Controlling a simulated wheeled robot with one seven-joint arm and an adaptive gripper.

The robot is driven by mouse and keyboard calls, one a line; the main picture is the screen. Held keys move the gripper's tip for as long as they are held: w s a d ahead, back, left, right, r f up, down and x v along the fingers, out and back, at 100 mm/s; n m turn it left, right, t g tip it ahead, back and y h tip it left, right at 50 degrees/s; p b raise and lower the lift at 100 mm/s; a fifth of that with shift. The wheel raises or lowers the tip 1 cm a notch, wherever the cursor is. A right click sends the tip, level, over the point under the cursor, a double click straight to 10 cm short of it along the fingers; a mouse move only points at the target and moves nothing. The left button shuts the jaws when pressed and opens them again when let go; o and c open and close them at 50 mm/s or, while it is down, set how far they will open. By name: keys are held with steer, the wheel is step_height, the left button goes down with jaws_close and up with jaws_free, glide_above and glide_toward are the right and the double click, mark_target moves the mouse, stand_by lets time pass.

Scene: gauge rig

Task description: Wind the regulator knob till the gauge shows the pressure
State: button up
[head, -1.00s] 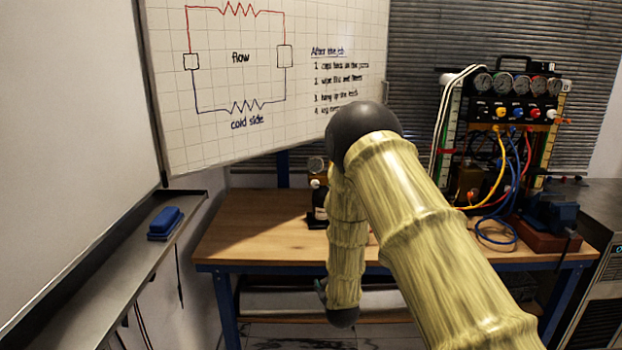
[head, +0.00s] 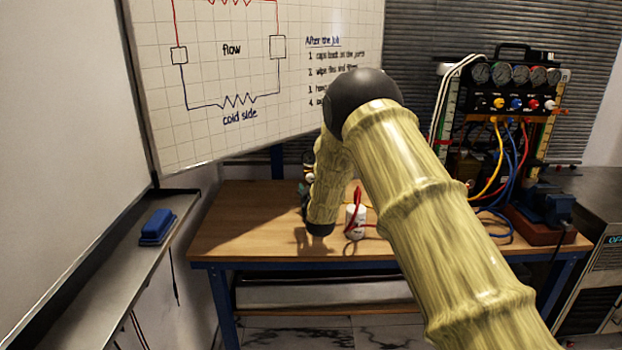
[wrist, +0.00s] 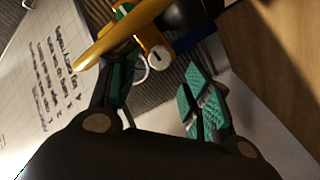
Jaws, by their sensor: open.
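In the head view a small round gauge (head: 308,158) shows beside my arm at the back of the bench. A small pale part under it, perhaps the knob, is mostly hidden by my arm. The gauge's reading is too small to tell. My gripper (wrist: 157,78) is open in the wrist view, its teal pads apart. A yellow tapered part (wrist: 122,35) crosses in front of the left finger. A brass-coloured stub with a pale round end (wrist: 159,54) shows near the gap between the fingers. I cannot tell whether either touches a finger.
A white can with a red part (head: 355,222) stands on the wooden bench (head: 240,225), right of my forearm. A panel with several gauges (head: 516,76) and coloured hoses stands at the back right, near a blue vise (head: 545,203). The bench's left front is clear.

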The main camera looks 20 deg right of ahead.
mark_target(310, 178)
steer(key=shift+w+d+p, duration=0.15)
steer(key=shift+w+d, duration=0.05)
steer(key=shift+w, duration=0.65)
steer(key=shift+w+d+p, duration=0.15)
steer(key=shift+w+p, duration=0.05)
steer(key=shift+w, duration=0.65)
steer(key=shift+w+d+p, duration=0.15)
steer(key=shift+w+d, duration=0.05)
steer(key=shift+w, duration=0.65)
steer(key=c, duration=1)
